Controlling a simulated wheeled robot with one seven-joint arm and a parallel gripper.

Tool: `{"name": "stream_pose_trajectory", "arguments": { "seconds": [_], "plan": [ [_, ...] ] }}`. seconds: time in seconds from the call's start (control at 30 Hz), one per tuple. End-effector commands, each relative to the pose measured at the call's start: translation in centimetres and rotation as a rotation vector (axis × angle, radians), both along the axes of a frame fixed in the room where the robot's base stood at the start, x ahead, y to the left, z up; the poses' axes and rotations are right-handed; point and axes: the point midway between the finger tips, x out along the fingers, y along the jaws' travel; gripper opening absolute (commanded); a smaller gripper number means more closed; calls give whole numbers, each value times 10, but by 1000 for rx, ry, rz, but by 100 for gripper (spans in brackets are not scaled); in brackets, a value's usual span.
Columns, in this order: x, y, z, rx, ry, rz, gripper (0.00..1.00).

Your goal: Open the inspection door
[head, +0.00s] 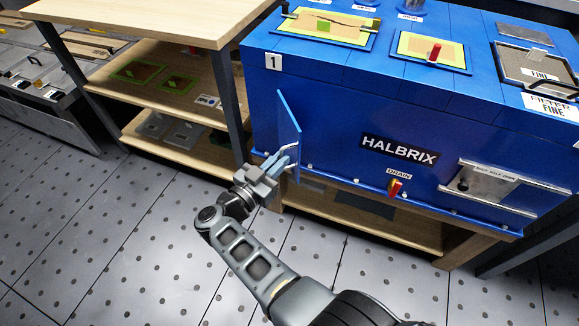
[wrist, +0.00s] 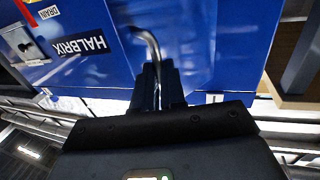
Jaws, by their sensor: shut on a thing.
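The inspection door (head: 288,122) is a thin blue panel on the front of the blue HALBRIX machine (head: 335,115), near its left end. It stands swung out at an angle from the machine's front. A curved metal handle (wrist: 149,42) shows in the wrist view. My gripper (head: 284,162) is at the lower part of the door, and its fingers (wrist: 158,85) are closed around the handle. The fingers hide the handle's lower end. The opening behind the door is hidden by the panel in the head view.
A red drain handle (head: 396,188) and a metal slide plate (head: 490,185) sit on the machine's front, to the right. A wooden shelf unit (head: 165,90) stands to the left. The grey floor (head: 140,240) in front is clear.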

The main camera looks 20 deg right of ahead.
Motion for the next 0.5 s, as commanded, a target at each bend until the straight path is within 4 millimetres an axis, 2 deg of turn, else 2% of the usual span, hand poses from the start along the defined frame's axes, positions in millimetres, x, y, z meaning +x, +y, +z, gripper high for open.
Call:
{"name": "stream_pose_trajectory", "arguments": {
  "seconds": [0.2,0.5],
  "plan": [
    [5,15,-4,1,2,-89,0],
    [14,35,-5,3,0,-84,0]
  ]
}}
